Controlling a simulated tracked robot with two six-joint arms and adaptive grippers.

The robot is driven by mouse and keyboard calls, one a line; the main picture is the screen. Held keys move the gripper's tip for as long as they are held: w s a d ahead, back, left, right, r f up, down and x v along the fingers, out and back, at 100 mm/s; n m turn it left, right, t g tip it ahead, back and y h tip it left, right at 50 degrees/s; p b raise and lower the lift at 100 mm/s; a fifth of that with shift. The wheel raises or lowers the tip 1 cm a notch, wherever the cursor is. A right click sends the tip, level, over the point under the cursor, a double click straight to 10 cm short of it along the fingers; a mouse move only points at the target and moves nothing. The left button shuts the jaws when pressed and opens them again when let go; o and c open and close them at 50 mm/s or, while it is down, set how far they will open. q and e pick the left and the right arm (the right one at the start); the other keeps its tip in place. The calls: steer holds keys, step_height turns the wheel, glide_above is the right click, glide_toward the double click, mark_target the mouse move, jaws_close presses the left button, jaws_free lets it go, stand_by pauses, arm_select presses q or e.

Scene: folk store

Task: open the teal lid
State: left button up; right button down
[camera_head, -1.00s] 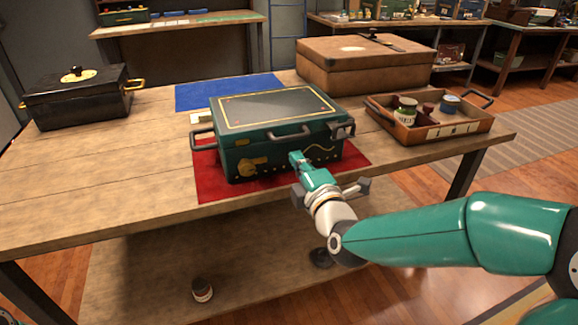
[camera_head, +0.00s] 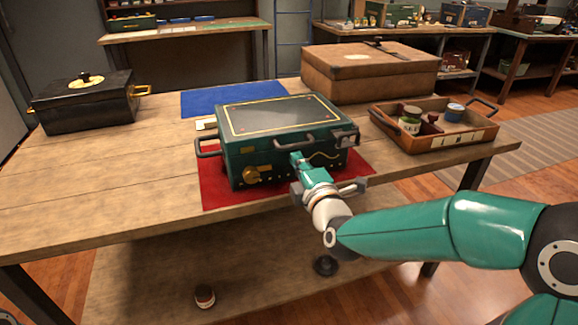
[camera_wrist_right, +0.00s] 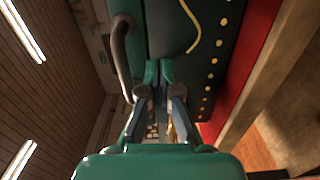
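A teal box (camera_head: 240,165) with gold trim sits on a red mat (camera_head: 217,190) near the table's front edge. Its teal lid (camera_head: 280,115), with a dark gold-lined top panel, lies closed. A front handle (camera_head: 295,142) projects from the lid's front edge. My right gripper (camera_head: 297,158) is at the box's front, just below that handle. In the right wrist view, its fingertips (camera_wrist_right: 159,70) are together against or very close to the teal front. The handle (camera_wrist_right: 121,60) passes left of them, not between them. I cannot tell whether they touch the box. My left gripper is not in view.
A brown case (camera_head: 370,75) stands behind, and a wooden tray (camera_head: 455,140) with jars is to the right. A black box (camera_head: 85,105) is at far left, with a blue mat (camera_head: 235,97) behind the teal box. The table's left front is clear.

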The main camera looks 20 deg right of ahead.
mark_target(296, 137)
steer(key=shift+w, duration=1)
steer(key=shift+w, duration=0.15)
steer(key=shift+s, duration=0.4)
steer(key=shift+r, duration=0.15)
steer(key=shift+r+p, duration=1.05)
steer(key=shift+r, duration=0.15)
steer(key=shift+r+p, duration=1.1)
steer(key=shift+r, duration=0.2)
